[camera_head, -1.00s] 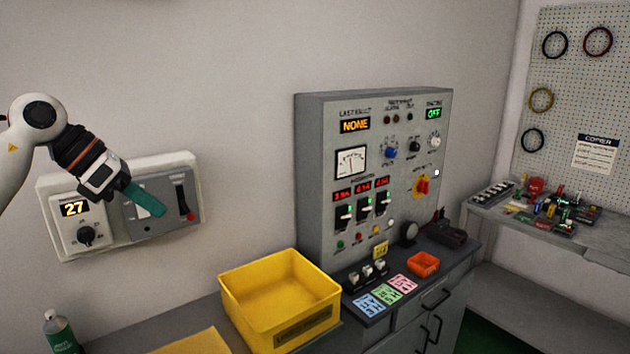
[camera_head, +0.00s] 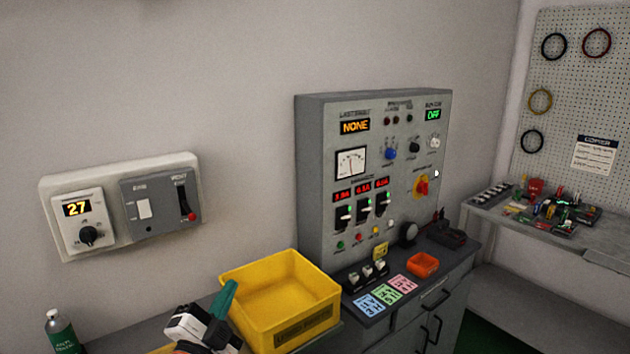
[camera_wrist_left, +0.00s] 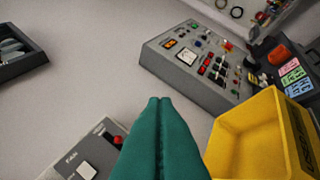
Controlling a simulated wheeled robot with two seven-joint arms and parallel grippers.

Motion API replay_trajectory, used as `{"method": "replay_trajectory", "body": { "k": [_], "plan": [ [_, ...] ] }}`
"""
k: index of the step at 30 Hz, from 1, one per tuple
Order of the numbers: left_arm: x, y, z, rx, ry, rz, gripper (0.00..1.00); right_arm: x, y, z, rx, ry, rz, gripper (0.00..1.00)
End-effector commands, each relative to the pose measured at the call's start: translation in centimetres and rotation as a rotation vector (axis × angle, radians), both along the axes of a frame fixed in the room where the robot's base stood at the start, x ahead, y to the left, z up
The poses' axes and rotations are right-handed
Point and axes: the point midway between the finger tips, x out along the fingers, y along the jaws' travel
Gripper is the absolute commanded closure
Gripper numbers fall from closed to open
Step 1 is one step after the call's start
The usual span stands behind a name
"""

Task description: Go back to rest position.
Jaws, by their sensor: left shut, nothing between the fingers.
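My left gripper (camera_head: 223,300) shows at the bottom of the head view, low in front of the bench and at the left side of the yellow bin (camera_head: 279,341). Its green fingers are shut with nothing between them. In the left wrist view the closed green fingers (camera_wrist_left: 160,104) point up the picture, with the yellow bin (camera_wrist_left: 222,150) to their right. I cannot tell whether the fingers touch the bin. My right gripper is in neither view.
A wall panel (camera_head: 120,163) with a display reading 27 is at left. A grey control cabinet (camera_head: 312,180) stands behind the bin. A green-labelled bottle (camera_head: 60,335) is at lower left. The wall space above is clear.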

Motion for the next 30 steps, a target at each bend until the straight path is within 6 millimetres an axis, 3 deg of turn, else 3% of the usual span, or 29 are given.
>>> {"method": "replay_trajectory", "body": {
  "k": [1,3,6,9,15,24,30],
  "plan": [
    [-1.3,1.2,-3.6,-0.098,0.149,0.059,1.00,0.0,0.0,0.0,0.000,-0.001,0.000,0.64],
    [-3.5,2.9,-8.2,-0.215,0.349,0.144,1.00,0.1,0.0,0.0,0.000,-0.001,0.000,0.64],
    [-7.8,4.5,-14.3,-0.350,0.623,0.255,1.00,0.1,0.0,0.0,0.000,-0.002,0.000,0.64],
    [-12.7,5.3,-19.0,-0.450,0.863,0.349,1.00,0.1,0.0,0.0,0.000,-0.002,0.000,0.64],
    [-20.8,5.6,-24.0,-0.557,1.192,0.473,1.00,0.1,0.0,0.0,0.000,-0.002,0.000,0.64],
    [-30.8,5.2,-26.9,-0.637,1.547,0.601,1.00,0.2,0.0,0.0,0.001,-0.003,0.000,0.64],
    [-29.2,5.0,-32.4,-0.625,1.558,0.606,1.00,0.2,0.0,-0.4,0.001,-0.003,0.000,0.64]
  ]
}}
